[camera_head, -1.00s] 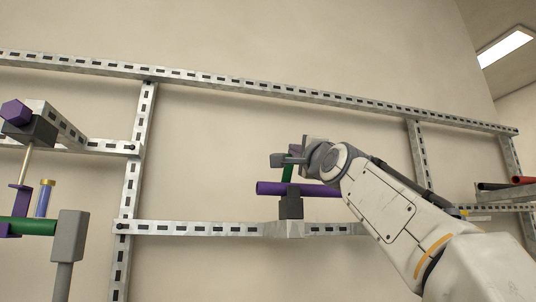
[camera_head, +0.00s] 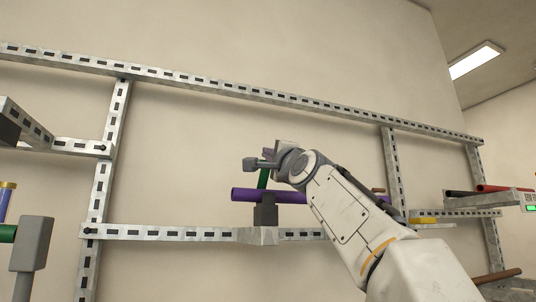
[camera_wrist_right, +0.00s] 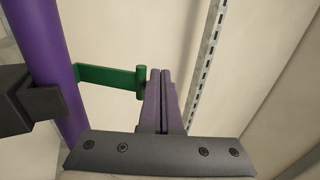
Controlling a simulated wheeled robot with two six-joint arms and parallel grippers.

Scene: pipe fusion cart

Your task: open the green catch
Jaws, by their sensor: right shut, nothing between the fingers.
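The green catch (camera_head: 263,178) rises from the purple pipe (camera_head: 246,194), which a dark clamp block (camera_head: 265,213) holds on the lower rail. In the right wrist view, the catch (camera_wrist_right: 105,76) is a flat green arm running from the purple pipe (camera_wrist_right: 50,65) to a short round peg at its end. My right gripper (camera_wrist_right: 160,75) is shut and empty, its purple fingers together just right of that peg. I cannot tell whether they touch it. In the head view, my right wrist hides part of the catch and gripper. My left gripper is not in view.
A slotted metal frame (camera_head: 103,190) spans the wall around the clamp. A grey block on a post (camera_head: 32,245) with a green pipe stands at the left. A shelf with red and dark pipes (camera_head: 490,201) is at the right. The wall area above the catch is clear.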

